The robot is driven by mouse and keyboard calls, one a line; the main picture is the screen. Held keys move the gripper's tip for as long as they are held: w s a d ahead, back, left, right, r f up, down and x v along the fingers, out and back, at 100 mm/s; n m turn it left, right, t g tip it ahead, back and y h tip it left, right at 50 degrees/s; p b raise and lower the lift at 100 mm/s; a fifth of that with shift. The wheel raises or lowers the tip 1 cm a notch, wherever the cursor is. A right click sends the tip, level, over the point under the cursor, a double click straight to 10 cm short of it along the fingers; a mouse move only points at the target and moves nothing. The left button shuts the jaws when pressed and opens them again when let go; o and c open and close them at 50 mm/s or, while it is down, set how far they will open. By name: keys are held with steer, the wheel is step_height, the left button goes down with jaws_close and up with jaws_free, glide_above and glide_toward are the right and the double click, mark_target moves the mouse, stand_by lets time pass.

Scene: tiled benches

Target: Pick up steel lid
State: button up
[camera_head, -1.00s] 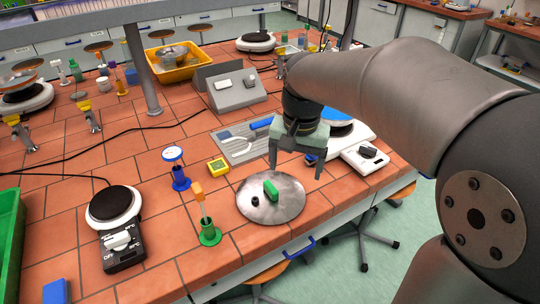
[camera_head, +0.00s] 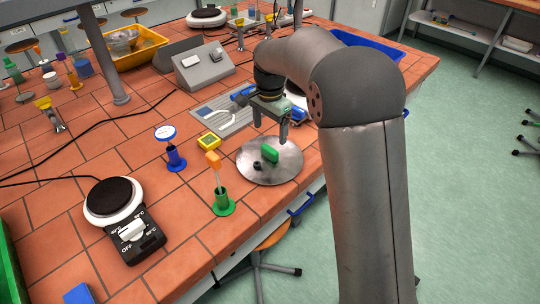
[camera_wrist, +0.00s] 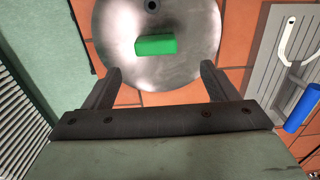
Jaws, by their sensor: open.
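The steel lid (camera_head: 262,173) is a round grey disc lying flat on the tiled bench near its right edge. It has a green block-shaped handle (camera_head: 270,152) and a small dark knob (camera_head: 257,165). In the wrist view the lid (camera_wrist: 120,60) fills the upper middle, with the green handle (camera_wrist: 156,45) upright of the jaws and between their lines. My gripper (camera_head: 270,133) is open and empty, just behind and above the lid. In the wrist view its two fingers (camera_wrist: 160,82) point toward the lid, with the handle beyond their tips.
A yellow timer (camera_head: 209,141), a blue-based stand (camera_head: 174,158) and a green holder (camera_head: 223,203) stand left of the lid. A hotplate (camera_head: 122,220) is at front left. The bench edge is close on the right.

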mark_target(270, 149)
step_height(270, 149, down, 2)
steer(key=shift+f, duration=0.1)
steer(key=f, duration=0.2)
steer(key=s+f+p, duration=0.1)
steer(key=f, duration=0.1)
steer(key=shift+f, duration=0.25)
steer(key=shift+f+p, duration=0.3)
steer(key=shift+f, duration=0.2)
steer(key=c, duration=1.1)
